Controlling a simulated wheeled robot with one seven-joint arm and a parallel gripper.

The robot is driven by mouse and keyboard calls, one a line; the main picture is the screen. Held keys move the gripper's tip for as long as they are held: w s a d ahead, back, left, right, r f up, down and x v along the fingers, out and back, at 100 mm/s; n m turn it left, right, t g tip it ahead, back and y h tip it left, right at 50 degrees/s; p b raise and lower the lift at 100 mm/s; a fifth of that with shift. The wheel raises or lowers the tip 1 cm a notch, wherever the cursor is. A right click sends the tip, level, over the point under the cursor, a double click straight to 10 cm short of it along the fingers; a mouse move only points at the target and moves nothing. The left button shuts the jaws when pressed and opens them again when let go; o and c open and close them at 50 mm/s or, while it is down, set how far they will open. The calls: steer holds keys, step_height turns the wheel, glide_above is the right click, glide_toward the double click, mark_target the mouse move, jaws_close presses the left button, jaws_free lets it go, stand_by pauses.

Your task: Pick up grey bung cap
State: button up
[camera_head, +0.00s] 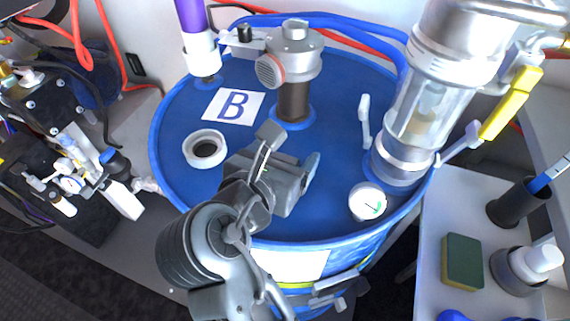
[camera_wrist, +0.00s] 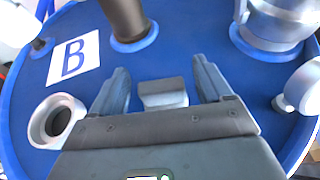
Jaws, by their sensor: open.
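The grey bung cap (camera_wrist: 163,93) shows in the wrist view as a small light-grey piece with a darker grey top, over the blue drum lid. It lies between the two fingers of my gripper (camera_wrist: 160,70), with a gap to each finger. My gripper (camera_head: 291,150) is open and reaches down over the middle of the lid in the head view. There the gripper hides the cap. The wrist view does not show clearly how high the fingers are above the lid.
The blue drum lid (camera_head: 335,130) carries a white ringed opening (camera_head: 205,147), a "B" label (camera_head: 233,106), a brown-stemmed fitting (camera_head: 294,100), a clear cylinder (camera_head: 425,115) and a round gauge (camera_head: 367,203). A white shelf with a sponge (camera_head: 462,261) stands right.

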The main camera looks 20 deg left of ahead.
steer(key=shift+x, duration=1)
steer(key=shift+s, duration=0.1)
steer(key=c, duration=1.1)
